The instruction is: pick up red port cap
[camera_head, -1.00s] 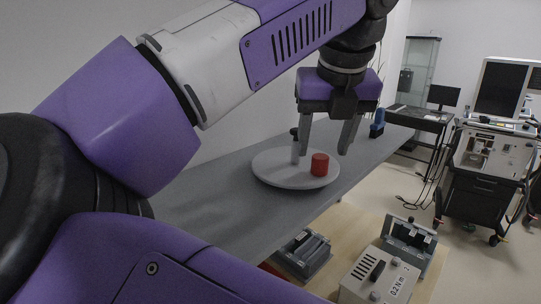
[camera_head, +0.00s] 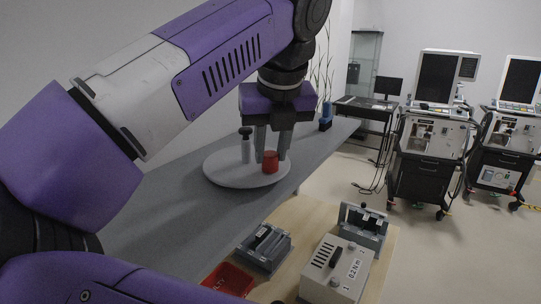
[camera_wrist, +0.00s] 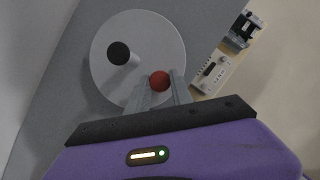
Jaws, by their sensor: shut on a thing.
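The red port cap (camera_head: 270,162) is a small red cylinder on the round light-grey plate (camera_head: 225,178). My gripper (camera_head: 271,158) points down over the plate, its two fingers shut on the sides of the red cap. In the wrist view the red cap (camera_wrist: 159,81) sits between the ends of the fingers, near the plate's edge. In the head view the cap's base is at the plate surface; I cannot tell whether it touches it.
A blue item (camera_head: 326,115) stands farther back on the grey bench. Grey fixtures (camera_head: 264,247), a box (camera_head: 336,270) and a red bin (camera_head: 228,280) sit on the lower wooden surface.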

